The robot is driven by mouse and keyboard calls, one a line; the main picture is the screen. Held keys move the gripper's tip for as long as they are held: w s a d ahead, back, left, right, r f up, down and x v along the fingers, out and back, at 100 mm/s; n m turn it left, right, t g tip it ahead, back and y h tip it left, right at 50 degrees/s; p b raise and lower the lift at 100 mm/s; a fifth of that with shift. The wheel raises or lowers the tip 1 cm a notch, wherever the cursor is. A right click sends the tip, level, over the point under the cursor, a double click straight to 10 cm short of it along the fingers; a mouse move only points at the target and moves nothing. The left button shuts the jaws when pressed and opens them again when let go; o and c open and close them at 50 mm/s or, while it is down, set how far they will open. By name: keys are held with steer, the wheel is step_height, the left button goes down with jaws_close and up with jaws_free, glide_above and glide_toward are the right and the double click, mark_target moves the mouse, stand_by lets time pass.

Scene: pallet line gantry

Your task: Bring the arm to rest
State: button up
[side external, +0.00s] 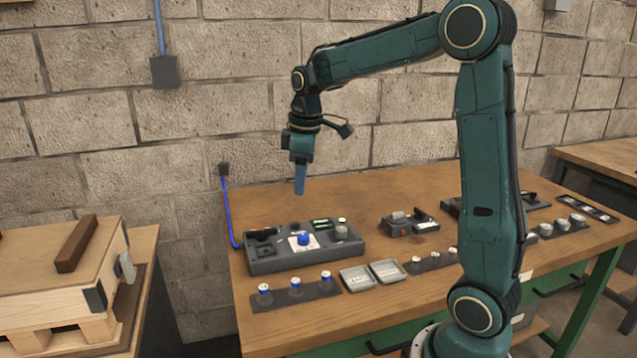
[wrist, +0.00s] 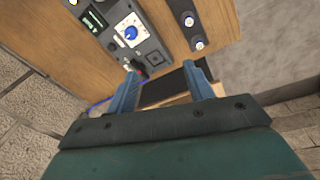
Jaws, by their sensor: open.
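My gripper (side external: 300,180) hangs from my green arm, fingers pointing down, in the air above the dark grey control box at the left end of the bench. In the wrist view my gripper (wrist: 166,92) shows two blue fingers spread apart with nothing between them. The control box (side external: 290,264) has a blue knob (side external: 303,239) on a white plate, and this blue knob also shows in the wrist view (wrist: 131,32). My gripper is clear of the box and the bench.
A wooden crate (side external: 60,270) stands at left. A block wall (side external: 220,100) is behind. The bench's back strip is clear.

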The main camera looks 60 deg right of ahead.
steer(key=s+a+m+t, duration=0.2)
steer(key=s+a, duration=0.5)
steer(key=s, duration=0.3)
steer(key=s+a+r+m+t, duration=0.1)
steer(key=s+a+m+t, duration=0.1)
steer(key=s+a, duration=0.5)
steer(key=s+m, duration=0.1)
steer(key=s, duration=0.2)
steer(key=shift+s+r+y, duration=0.2)
steer(key=shift+s+y, duration=0.1)
steer(key=shift+s, duration=0.05)
